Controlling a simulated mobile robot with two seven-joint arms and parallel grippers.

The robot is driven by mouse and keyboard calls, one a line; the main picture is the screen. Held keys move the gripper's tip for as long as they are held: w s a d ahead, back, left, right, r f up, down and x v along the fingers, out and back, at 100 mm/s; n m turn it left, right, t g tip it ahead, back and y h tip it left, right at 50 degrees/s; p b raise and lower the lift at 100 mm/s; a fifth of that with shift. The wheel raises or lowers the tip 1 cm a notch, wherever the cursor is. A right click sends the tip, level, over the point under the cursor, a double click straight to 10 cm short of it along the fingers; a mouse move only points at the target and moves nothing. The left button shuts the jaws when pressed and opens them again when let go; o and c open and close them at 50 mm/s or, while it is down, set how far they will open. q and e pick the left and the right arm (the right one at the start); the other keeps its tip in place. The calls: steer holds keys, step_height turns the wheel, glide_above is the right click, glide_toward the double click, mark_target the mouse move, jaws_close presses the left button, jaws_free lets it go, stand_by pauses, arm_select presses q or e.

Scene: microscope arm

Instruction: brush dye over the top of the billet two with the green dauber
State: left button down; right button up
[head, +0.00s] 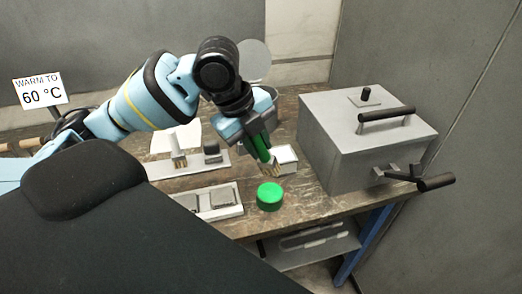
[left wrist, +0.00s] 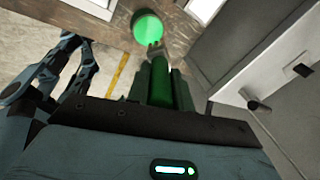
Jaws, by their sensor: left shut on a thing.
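My left gripper (head: 258,146) is shut on the green dauber (head: 261,152), which points down with its tan bristle tip (head: 272,169) above the worktop. The dauber also shows between the fingers in the left wrist view (left wrist: 160,84). A round green pot (head: 270,196) stands just below and in front of the tip; it also shows in the left wrist view (left wrist: 147,27). A pale tray (head: 228,213) left of the pot holds flat grey blocks, one of them a billet (head: 222,195). I cannot tell which is billet two.
A small white open box (head: 286,155) is close behind the dauber tip. A pale rack (head: 196,168) with a brush and a grey block is at the left. A large grey metal oven (head: 345,150) with black handles fills the right. A "WARM TO 60 °C" sign (head: 40,91) stands far left.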

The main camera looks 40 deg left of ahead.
mark_target(258, 161)
arm_select(q)
steer(key=shift+w, duration=0.1)
arm_select(e)
steer(key=shift+d, duration=0.2)
